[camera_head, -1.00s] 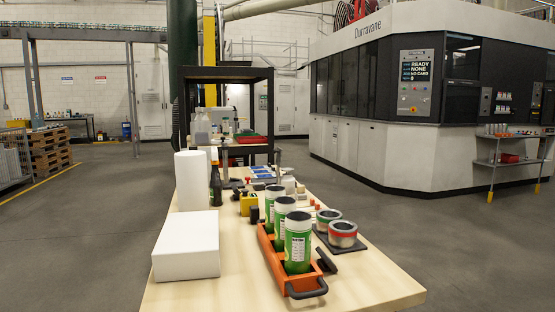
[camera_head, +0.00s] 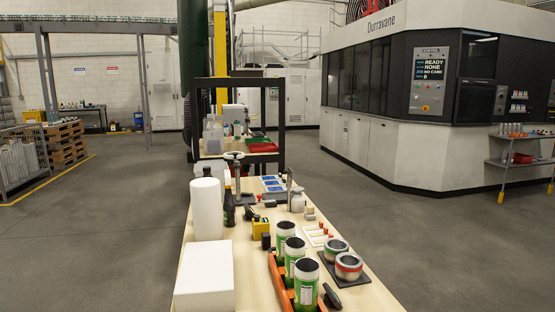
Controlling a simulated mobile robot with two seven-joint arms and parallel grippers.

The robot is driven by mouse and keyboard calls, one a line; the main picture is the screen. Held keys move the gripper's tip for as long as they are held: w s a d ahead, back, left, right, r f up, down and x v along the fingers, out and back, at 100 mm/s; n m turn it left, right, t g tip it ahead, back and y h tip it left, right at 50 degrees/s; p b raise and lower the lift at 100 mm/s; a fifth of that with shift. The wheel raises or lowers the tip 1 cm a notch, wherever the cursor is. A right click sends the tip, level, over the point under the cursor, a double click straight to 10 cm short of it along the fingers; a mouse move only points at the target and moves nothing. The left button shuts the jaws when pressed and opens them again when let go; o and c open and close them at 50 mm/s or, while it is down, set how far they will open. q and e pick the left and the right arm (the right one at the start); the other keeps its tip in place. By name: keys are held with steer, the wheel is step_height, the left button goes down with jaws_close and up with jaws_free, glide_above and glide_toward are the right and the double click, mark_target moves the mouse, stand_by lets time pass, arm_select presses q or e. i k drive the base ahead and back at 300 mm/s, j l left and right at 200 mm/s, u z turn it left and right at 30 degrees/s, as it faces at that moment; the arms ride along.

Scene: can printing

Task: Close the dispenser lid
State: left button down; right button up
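I cannot pick out a dispenser or its lid with certainty. A white box (camera_head: 205,276) with a plain closed top sits at the near left of the wooden table (camera_head: 253,262). A tall white cylinder (camera_head: 206,210) stands behind it, next to a dark bottle (camera_head: 229,206). The large printing machine (camera_head: 420,95) stands at the back right, with a lit control panel (camera_head: 431,80). Neither of my grippers is in view.
An orange tray (camera_head: 276,270) with green cans (camera_head: 306,285) lies at the table's near edge. Two round tins (camera_head: 348,266) sit on a dark mat beside it. A black-framed shelf unit (camera_head: 240,82) stands beyond the table.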

mark_target(289, 180)
steer(key=k, duration=0.6)
steer(key=j+z, duration=0.1)
steer(key=z, duration=2.65)
steer(key=k+j, duration=0.35)
steer(key=j, duration=0.2)
steer(key=k+j, duration=0.35)
steer(key=j, duration=0.25)
steer(key=k+j, duration=0.35)
steer(key=j, duration=0.2)
steer(key=k+j, duration=0.3)
steer(key=j, duration=0.25)
steer(key=k+j+z, duration=0.1)
steer(key=k+j, duration=0.25)
steer(key=j, duration=0.2)
steer(key=k+j, duration=0.4)
steer(key=j, duration=0.15)
steer(key=k+j, duration=0.35)
steer(key=j, duration=0.2)
